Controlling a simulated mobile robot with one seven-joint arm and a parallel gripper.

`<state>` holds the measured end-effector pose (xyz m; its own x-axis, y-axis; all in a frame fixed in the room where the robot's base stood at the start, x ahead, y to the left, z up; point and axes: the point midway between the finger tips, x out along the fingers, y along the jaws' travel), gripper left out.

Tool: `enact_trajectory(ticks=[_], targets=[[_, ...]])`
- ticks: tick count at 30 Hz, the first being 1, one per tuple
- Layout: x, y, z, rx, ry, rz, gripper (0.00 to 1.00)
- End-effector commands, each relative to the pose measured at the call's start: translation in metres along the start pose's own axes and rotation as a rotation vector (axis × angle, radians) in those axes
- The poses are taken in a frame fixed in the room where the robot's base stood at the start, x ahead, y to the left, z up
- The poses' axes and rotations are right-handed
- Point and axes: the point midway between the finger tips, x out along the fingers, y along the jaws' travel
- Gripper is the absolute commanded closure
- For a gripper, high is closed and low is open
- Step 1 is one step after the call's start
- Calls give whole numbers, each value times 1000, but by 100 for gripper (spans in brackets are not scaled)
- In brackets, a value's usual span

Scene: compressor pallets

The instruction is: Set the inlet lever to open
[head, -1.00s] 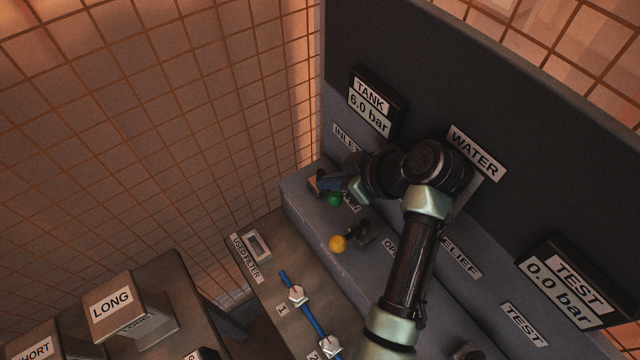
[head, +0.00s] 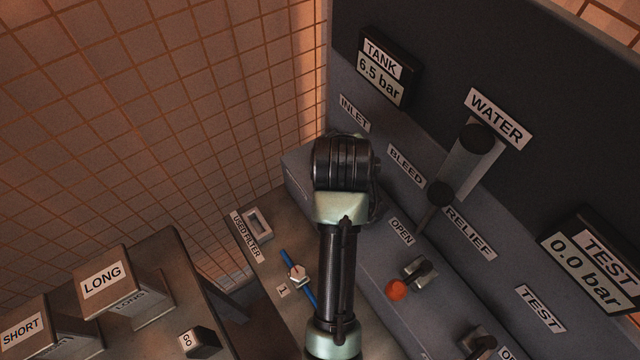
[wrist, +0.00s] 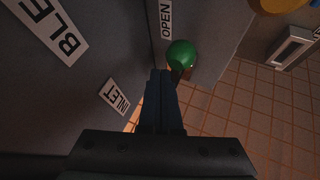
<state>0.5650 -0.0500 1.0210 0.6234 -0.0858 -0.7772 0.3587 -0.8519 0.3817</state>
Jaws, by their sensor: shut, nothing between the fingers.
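The inlet lever's green ball knob (wrist: 181,54) shows in the wrist view, just past my fingertips; only a little of the lever beneath it shows. An OPEN label (wrist: 165,18) lies just beyond the knob. My gripper (wrist: 161,76) is shut and empty, its tips close beside the knob on its left; I cannot tell whether they touch it. The INLET label (wrist: 115,97) is left of the fingers and also shows in the head view (head: 355,113). In the head view my arm hides the inlet lever and my gripper.
Part of a yellow knob (wrist: 276,4) shows at the wrist view's top right. An orange knob (head: 397,290) is right of my arm in the head view. The TANK display (head: 382,68) reads 6.5 bar; the TEST display (head: 591,272) reads 0.0 bar. A grey post stands under WATER (head: 499,118).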

Motion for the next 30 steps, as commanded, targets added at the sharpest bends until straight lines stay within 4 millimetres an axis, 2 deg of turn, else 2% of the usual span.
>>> enact_trajectory(ticks=[1,5,11,21,27,30], targets=[[4,-5,3,-8,-1,62,100],[-1,-3,4,-25,18,242,100],[-24,-11,-1,-117,104,526,100],[-24,-71,52,-513,36,802,100],[-35,-114,68,-777,64,936,100],[-40,-127,71,-858,81,975,100]])
